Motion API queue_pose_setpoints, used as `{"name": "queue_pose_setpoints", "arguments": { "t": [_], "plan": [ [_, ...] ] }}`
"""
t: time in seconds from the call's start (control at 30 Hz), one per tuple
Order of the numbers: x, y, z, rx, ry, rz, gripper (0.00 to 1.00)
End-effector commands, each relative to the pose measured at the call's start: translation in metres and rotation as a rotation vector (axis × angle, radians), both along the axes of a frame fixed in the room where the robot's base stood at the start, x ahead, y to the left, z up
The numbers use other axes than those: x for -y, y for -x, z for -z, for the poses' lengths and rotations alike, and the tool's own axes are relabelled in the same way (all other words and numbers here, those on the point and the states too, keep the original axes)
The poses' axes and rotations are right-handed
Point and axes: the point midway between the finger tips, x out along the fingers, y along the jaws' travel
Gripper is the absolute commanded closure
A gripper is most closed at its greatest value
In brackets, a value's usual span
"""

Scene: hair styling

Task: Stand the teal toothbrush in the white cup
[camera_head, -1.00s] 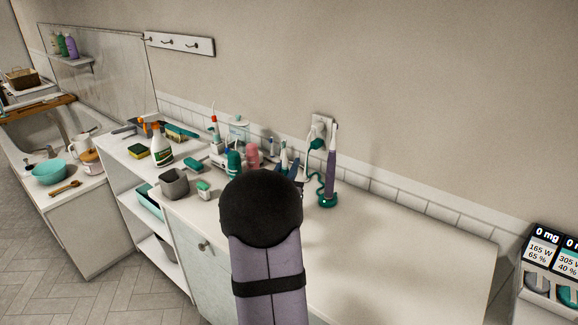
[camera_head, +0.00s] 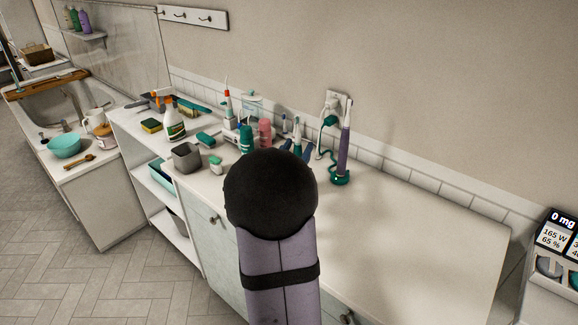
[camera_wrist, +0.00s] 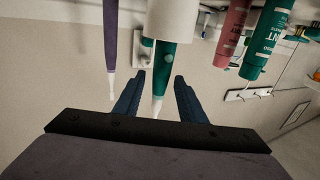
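The wrist view is upside down. In it the white cup (camera_wrist: 172,18) is at the top centre, its rim facing down the picture. The teal toothbrush (camera_wrist: 166,62) sticks out of the cup's mouth with its white head end (camera_wrist: 157,106) away from the cup. My gripper (camera_wrist: 160,75) is open, with one dark blue finger on each side of the toothbrush. In the head view my dark round wrist (camera_head: 270,192) hides the cup and most of the gripper.
A purple toothbrush (camera_head: 345,140) stands on a teal charger right of my arm. A pink tube (camera_head: 265,131) and teal tube (camera_head: 246,138) stand left of the cup area. A grey bin (camera_head: 186,158) is farther left. The counter's right half (camera_head: 420,240) is clear.

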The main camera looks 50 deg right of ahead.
Motion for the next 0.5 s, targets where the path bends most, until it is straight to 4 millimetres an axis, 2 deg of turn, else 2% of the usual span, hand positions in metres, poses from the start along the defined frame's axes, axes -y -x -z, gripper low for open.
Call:
{"name": "queue_pose_setpoints", "arguments": {
  "t": [0.2, 0.5],
  "plan": [
    [-0.038, 0.014, 0.0, 0.002, 0.001, -0.003, 0.63],
    [-0.068, 0.027, 0.0, 0.001, 0.001, 0.0, 0.63]
  ]
}}
